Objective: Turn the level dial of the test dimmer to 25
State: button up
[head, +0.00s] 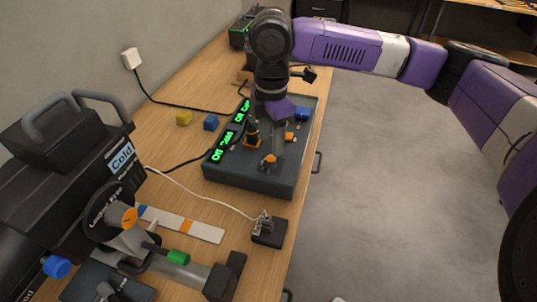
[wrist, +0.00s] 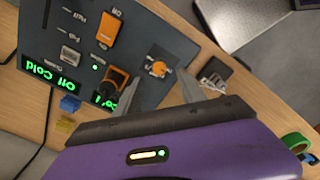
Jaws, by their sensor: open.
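A dark control box (head: 240,183) with green displays stands on the bench; no legible label names it the test dimmer. In the wrist view its face (wrist: 60,35) carries a small orange knob (wrist: 158,68) on a grey plate, which also shows in the head view (head: 268,161). A black knob on an orange base (wrist: 117,80) is beside it. I cannot tell which is the level dial, and I read no level number. My gripper (wrist: 157,77) is open over the box, its fingers on either side of the orange knob. Contact cannot be told.
An orange rocker switch (wrist: 108,28) is on the box. A small black device with a socket (head: 268,233) lies in front of it. Yellow (head: 184,118) and blue (head: 210,123) blocks lie behind. Cables cross the bench; floor is clear right.

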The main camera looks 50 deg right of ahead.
aim_at(271, 158)
jog(key=shift+f, duration=3.05)
grip_shut()
